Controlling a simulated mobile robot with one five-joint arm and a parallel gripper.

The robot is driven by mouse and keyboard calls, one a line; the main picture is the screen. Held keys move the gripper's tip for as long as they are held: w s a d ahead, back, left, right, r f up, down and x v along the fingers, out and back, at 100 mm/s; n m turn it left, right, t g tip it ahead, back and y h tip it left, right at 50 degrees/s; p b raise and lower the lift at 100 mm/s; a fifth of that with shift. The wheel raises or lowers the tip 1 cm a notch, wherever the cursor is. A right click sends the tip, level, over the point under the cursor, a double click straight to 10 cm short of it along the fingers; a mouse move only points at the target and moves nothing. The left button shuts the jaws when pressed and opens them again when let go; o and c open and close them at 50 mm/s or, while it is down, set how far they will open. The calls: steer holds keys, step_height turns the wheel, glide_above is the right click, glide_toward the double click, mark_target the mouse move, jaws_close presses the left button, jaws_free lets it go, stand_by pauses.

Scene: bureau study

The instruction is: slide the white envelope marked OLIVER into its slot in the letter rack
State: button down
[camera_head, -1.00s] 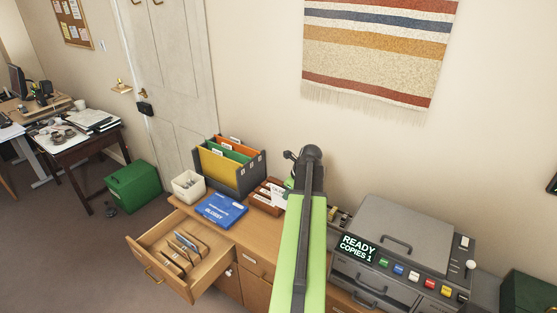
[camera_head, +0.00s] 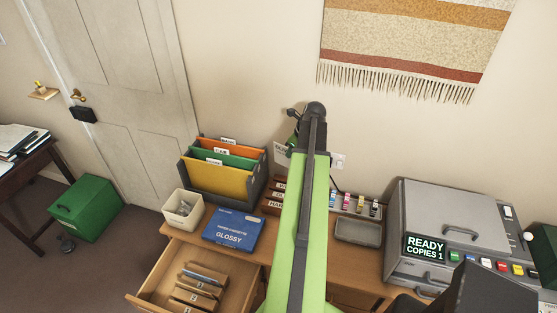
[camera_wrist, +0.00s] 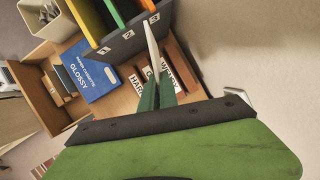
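In the wrist view a thin white envelope (camera_wrist: 152,48) shows nearly edge-on between the two dark green fingers of my gripper (camera_wrist: 158,92), which are closed on it. Its name cannot be read from this angle. In the head view a small pale part of it (camera_head: 281,153) shows left of my arm's end. The brown wooden letter rack (camera_head: 267,207) stands on the desk, partly hidden by my arm. In the wrist view the rack (camera_wrist: 182,60) lies beyond the fingers, with white name labels on its slots partly covered. The envelope is above and apart from the rack.
A grey file holder (camera_head: 254,190) with coloured folders stands left of the rack. A blue GLOSSY box (camera_head: 233,230), a white bin (camera_head: 183,210) and an open drawer (camera_head: 150,290) are nearby. Right are a grey tray (camera_head: 357,230) and a copier (camera_head: 450,215).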

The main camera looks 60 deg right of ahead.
steer(key=shift+w+a+r, duration=0.1)
steer(key=shift+w+r, duration=0.1)
step_height(320, 180, down, 14)
steer(key=n+y+b, duration=0.2)
steer(key=n+b, duration=0.1)
steer(key=b, duration=1)
steer(key=shift+n+b, duration=0.3)
steer(key=shift+b, duration=0.1)
steer(key=shift+s, duration=0.1)
steer(key=shift+f+b, duration=2.05)
steer(key=shift+b, duration=0.05)
steer(key=shift+f+b, duration=0.9)
